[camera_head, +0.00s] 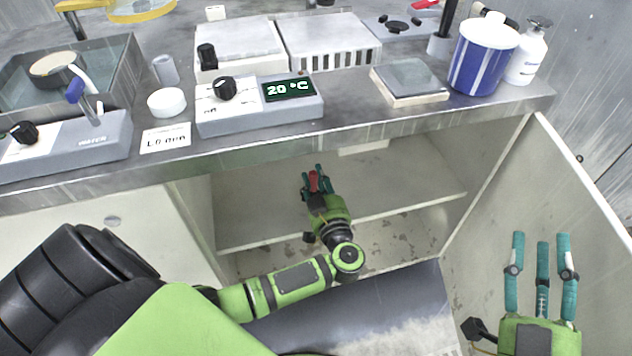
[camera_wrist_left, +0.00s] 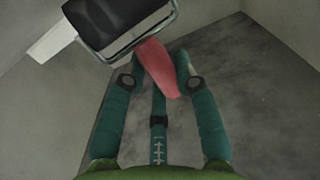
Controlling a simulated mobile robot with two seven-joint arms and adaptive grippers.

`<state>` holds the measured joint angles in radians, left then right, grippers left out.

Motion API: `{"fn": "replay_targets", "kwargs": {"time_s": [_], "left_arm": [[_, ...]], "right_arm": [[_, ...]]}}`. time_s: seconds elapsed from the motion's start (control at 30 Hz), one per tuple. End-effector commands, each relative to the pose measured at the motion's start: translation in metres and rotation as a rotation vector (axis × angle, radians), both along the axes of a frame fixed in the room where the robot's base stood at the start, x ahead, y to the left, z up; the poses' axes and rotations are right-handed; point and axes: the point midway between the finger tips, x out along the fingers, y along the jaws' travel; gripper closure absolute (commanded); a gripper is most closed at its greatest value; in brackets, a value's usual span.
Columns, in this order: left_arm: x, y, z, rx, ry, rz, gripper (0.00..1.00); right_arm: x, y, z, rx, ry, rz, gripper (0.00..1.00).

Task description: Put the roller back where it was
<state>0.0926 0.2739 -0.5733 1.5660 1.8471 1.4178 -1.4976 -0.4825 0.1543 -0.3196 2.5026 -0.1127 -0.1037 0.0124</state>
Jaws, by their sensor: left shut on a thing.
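My left gripper (camera_head: 317,178) reaches into the open cabinet under the bench, at the shelf (camera_head: 258,200). It is shut on the roller's red handle (camera_head: 314,184). In the left wrist view the red handle (camera_wrist_left: 158,68) lies between my teal fingers, and the roller's wire frame and dark and white head (camera_wrist_left: 100,22) extend to the upper left. The roller head cannot be made out in the head view. Whether the roller touches the shelf is unclear. My right gripper (camera_head: 541,245) is open and empty, in front of the open cabinet door at the right.
The cabinet's right door (camera_head: 575,205) stands open. The bench edge (camera_head: 300,140) overhangs the shelf. On the bench are a 20 °C control box (camera_head: 260,112), a scale (camera_head: 410,82), a blue-striped canister (camera_head: 484,58) and a white bottle (camera_head: 527,52). The visible shelf around my left gripper is clear.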

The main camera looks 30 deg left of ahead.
Motion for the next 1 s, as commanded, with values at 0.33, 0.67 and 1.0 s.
{"fn": "replay_targets", "kwargs": {"time_s": [0.33,0.67,1.0], "left_arm": [[0.0003,0.0002,-0.0005,0.002,-0.001,0.000,1.00],[0.0000,0.0001,-0.0042,0.001,0.001,0.000,0.47],[-0.0034,-0.0041,-0.0010,-0.001,0.002,0.000,0.47]], "right_arm": [[-0.0024,0.0012,0.0058,0.008,-0.029,0.005,0.60],[-0.0029,0.0012,0.0066,0.009,-0.033,0.006,0.60],[0.0003,0.0001,0.0009,-0.001,0.003,0.000,0.60]]}}
